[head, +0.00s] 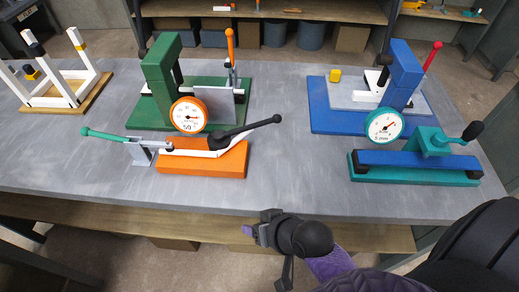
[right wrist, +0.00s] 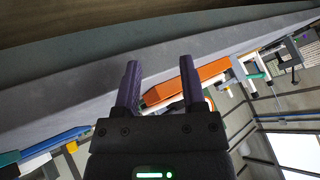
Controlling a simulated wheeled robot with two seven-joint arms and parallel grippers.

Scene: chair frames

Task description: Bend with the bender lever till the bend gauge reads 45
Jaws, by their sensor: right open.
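The bender is an orange base block (head: 202,161) carrying a white bar and a black lever (head: 255,129), which slants up to the right. The bend gauge appears to be the orange-rimmed dial (head: 188,115) just behind it; its face shows "50", but the needle is too small to read surely. My right gripper (head: 252,230) is at the table's front edge, in front and to the right of the bender, apart from it. In the right wrist view its fingers (right wrist: 159,82) are apart and empty, with the orange base (right wrist: 212,71) beyond them. My left gripper is not in view.
A green press (head: 160,75) stands behind the dial. A grey stand with a green-handled lever (head: 105,135) is left of the bender. A blue machine (head: 400,75), teal dial (head: 385,125) and teal clamp (head: 435,145) stand right. The grey tabletop (head: 300,170) between is clear.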

